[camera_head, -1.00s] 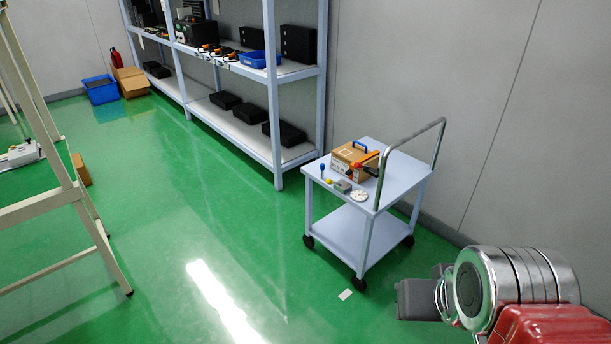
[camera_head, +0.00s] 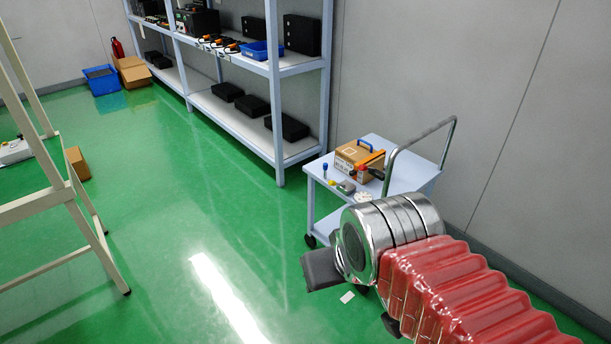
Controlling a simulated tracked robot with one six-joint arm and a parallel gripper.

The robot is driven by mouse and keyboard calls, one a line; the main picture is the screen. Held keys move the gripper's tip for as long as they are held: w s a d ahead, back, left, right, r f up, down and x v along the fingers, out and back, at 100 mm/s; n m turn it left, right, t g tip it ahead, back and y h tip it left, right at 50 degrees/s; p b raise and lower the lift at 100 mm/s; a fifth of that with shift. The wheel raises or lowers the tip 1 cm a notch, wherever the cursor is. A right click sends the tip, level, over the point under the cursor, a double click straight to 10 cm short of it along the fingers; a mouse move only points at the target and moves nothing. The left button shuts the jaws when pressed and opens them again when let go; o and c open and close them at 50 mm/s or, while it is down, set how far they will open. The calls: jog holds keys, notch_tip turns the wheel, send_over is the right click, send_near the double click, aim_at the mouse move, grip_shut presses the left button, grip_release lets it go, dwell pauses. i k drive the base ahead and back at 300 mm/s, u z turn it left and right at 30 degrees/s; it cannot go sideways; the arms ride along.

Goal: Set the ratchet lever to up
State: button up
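No ratchet lever can be made out with certainty. A light-blue trolley (camera_head: 405,178) with a metal push handle stands right of the middle. On its top are a cardboard box (camera_head: 352,156) with a blue handle and a red-orange and black tool (camera_head: 373,171). A row of small orange-and-black items (camera_head: 222,43) lies on the shelf at the back; their detail is too small to tell. My gripper (camera_head: 320,269) shows as a dark grey part at the end of my arm, in front of the trolley. Its fingers cannot be told apart, and my arm hides the trolley's lower right.
A shelving unit (camera_head: 327,90) holds black cases and a blue bin (camera_head: 262,50). A pale frame (camera_head: 40,207) stands at the left. A blue crate (camera_head: 101,80) and cardboard box (camera_head: 133,72) stand at the back left. The green floor (camera_head: 170,190) is clear in the middle.

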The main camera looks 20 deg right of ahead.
aim_at(332, 182)
jog(key=u, duration=0.6)
jog(key=i, duration=1.05)
jog(key=u, duration=0.45)
